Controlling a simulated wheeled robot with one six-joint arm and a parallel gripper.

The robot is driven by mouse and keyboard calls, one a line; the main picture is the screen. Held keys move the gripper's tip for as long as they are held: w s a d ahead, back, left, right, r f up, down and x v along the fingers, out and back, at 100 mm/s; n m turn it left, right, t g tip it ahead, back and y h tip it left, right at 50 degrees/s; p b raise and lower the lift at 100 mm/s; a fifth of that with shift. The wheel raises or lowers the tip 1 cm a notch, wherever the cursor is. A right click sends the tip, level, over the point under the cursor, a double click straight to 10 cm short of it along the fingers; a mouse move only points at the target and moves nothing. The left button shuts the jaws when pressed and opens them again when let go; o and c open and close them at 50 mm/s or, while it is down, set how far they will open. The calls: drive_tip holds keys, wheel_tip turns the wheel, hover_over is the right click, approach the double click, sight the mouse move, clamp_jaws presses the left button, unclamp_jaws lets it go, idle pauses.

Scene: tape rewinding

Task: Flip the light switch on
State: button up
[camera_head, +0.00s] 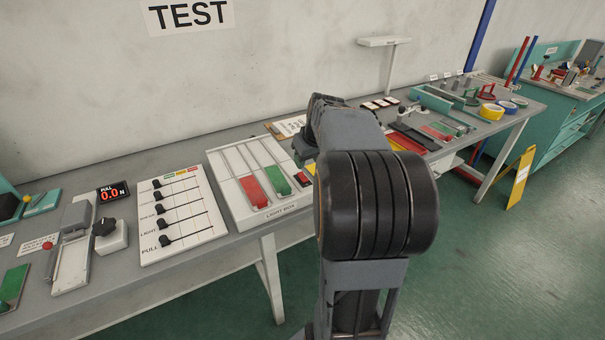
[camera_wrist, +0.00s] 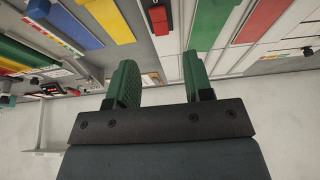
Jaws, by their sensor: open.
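A small red rocker switch in a dark frame (camera_head: 302,178) sits at the right side of the white light box (camera_head: 228,195), partly beside my arm. It also shows in the wrist view as a red switch on a black base (camera_wrist: 158,18), near the top edge. My gripper (camera_wrist: 160,82) has two green fingers standing apart with nothing between them. In the wrist view the switch lies beyond the fingertips, roughly in line with the gap, and does not touch them. In the head view my arm hides most of the gripper.
Right of my arm, the bench holds coloured bars, tape rolls (camera_head: 491,112) and small fixtures. A wall (camera_head: 90,90) stands behind.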

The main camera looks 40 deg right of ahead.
sight(302, 175)
drive_tip(key=x, duration=0.7)
drive_tip(key=shift+f, duration=0.2)
